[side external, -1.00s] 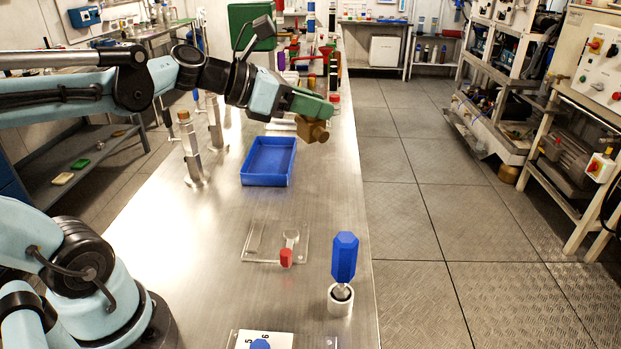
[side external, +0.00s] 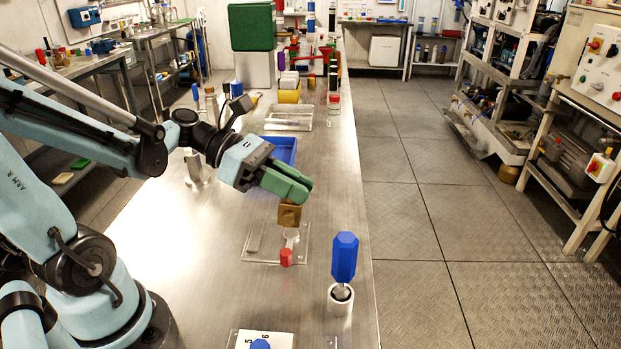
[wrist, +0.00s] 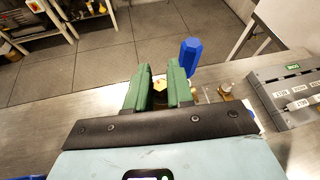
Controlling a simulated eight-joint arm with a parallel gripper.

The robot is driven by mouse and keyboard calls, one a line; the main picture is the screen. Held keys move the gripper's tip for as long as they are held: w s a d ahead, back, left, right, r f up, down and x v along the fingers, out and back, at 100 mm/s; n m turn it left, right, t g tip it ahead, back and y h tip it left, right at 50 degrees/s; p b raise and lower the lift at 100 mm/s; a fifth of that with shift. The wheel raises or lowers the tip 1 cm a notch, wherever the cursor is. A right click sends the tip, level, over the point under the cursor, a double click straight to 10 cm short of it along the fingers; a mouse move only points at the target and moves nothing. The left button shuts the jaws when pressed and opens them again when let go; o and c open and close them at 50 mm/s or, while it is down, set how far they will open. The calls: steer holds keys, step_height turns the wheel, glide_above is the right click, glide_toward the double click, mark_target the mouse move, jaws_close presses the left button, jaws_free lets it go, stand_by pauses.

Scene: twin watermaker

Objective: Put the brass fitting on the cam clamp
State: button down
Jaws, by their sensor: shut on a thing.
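My gripper (side external: 290,186) has green fingers and is shut on the brass fitting (side external: 289,214), a brown-gold block hanging below the fingertips. In the wrist view, the fitting (wrist: 160,86) shows between the two fingers (wrist: 160,85). What looks like the cam clamp (side external: 286,257) is a clear plate with a pale lever and a red tip, on the bench. The fitting appears over the back part of this plate, just behind the pale lever. I cannot tell whether it touches the clamp.
A blue hexagonal handle (side external: 344,256) stands upright in a white round holder (side external: 340,301) to the right, near the bench edge. A blue tray (side external: 284,149) lies behind my gripper, partly hidden. A numbered white card (side external: 265,341) is at the front. Bare steel bench lies left of the plate.

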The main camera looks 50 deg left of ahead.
steer(key=w+a+r+n+t+y, duration=0.2)
steer(key=w+r+n+t+y, duration=0.1)
steer(key=r, duration=0.3)
steer(key=w+a+r+n+t+y, duration=0.2)
steer(key=w+a+r+n+y, duration=0.1)
steer(key=w+r+n+y, duration=0.1)
steer(key=shift+w+r+n+t+y, duration=0.35)
steer(key=shift+w+r+n, duration=0.2)
steer(key=shift+r, duration=0.7)
steer(key=shift+a, duration=0.1)
steer(key=m+g+h, duration=0.9)
steer(key=m+h, duration=0.1)
steer(key=m, duration=0.4)
glide_above(271, 238)
step_height(271, 238, down, 18)
steer(key=r, duration=0.1)
steer(key=shift+f, duration=3.6)
steer(key=shift+f, duration=0.1)
